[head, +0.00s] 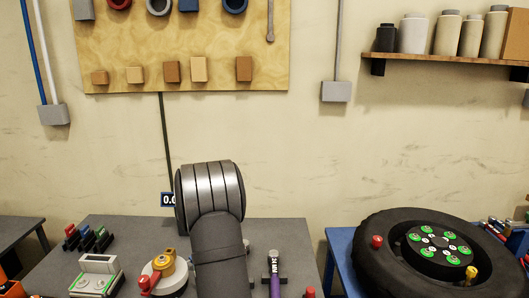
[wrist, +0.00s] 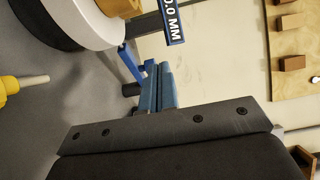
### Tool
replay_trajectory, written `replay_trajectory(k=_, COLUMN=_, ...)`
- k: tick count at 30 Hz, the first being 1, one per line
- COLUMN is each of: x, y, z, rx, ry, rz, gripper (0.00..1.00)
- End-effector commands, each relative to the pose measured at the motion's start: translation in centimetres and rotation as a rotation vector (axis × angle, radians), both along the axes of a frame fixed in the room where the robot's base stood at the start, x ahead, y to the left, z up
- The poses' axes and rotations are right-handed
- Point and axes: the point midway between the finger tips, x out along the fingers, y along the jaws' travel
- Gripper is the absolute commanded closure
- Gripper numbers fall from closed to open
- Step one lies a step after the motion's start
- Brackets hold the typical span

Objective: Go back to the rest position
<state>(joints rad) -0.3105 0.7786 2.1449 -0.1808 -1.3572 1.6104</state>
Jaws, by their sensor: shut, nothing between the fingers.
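My gripper (wrist: 161,88) shows in the wrist view as two blue fingers lying together beyond a dark bolted bar. It is shut, with nothing seen between the fingers. In the head view my grey arm rises over the middle of the grey table (head: 125,232), and the gripper is hidden behind it.
A tyre (head: 372,262) lies on the blue table at right. A readout sign (wrist: 172,22) is near the gripper.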

Motion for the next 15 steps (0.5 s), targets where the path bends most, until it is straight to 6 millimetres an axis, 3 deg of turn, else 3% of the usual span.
replay_trajectory(k=15, x=-2.5, y=1.4, z=0.0, rx=-0.001, ry=0.001, rz=-0.181, gripper=1.00)
